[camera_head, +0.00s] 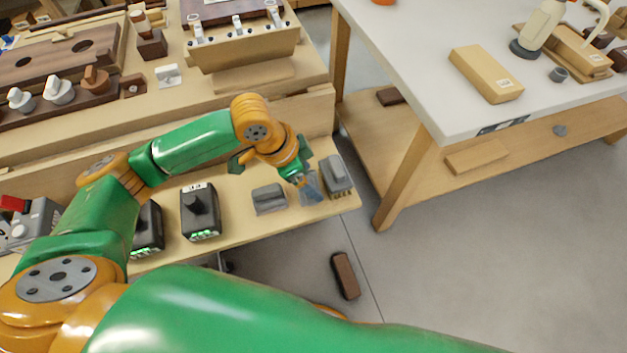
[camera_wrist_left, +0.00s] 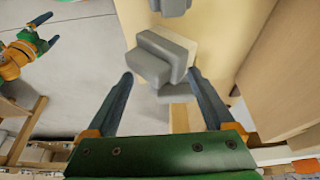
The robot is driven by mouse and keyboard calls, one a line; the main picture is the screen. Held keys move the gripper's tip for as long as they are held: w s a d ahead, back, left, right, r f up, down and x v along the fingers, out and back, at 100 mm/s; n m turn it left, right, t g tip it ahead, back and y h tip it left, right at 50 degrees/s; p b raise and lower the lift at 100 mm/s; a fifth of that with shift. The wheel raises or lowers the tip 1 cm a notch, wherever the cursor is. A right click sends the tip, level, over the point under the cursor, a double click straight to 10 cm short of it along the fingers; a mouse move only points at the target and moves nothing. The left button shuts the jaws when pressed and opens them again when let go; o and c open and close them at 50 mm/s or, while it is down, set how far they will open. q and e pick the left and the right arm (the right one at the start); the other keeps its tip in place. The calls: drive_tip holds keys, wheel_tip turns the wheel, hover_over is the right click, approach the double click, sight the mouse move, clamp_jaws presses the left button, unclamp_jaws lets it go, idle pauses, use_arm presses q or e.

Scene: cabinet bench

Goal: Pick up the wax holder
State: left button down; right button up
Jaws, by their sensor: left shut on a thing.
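The wax holder appears to be the grey stepped block (camera_wrist_left: 160,58) between my left fingertips in the left wrist view. My right gripper (camera_wrist_left: 38,34) shows at the far left of the wrist view, fingers apart and empty.
Similar grey blocks stand close on either side, one to the left (camera_head: 269,198) and one to the right (camera_head: 338,174). Black devices (camera_head: 200,212) with green lights are further left. A brown block (camera_head: 345,275) lies on the floor. A white-topped table (camera_head: 430,75) stands right.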

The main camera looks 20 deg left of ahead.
use_arm(q)
drive_tip(key=s+r, duration=0.1)
drive_tip(key=s+d+r, duration=0.1)
drive_tip(key=r, duration=0.1)
drive_tip(key=shift+s+d+p, duration=0.1)
drive_tip(key=shift+s+p, duration=0.15)
drive_tip(key=shift+p, duration=0.15)
drive_tip(key=s+d+r+p, duration=0.1)
drive_tip(key=s+r+p, duration=0.3)
drive_tip(key=s+p, duration=0.5)
drive_tip(key=shift+s+r+p, duration=0.2)
drive_tip(key=shift+s+p, duration=0.05)
drive_tip(key=shift+p, duration=0.2)
drive_tip(key=c, duration=0.7)
unclamp_jaws()
drive_tip(key=shift+w+d, duration=0.1)
drive_tip(key=shift+c, duration=0.2)
clamp_jaws()
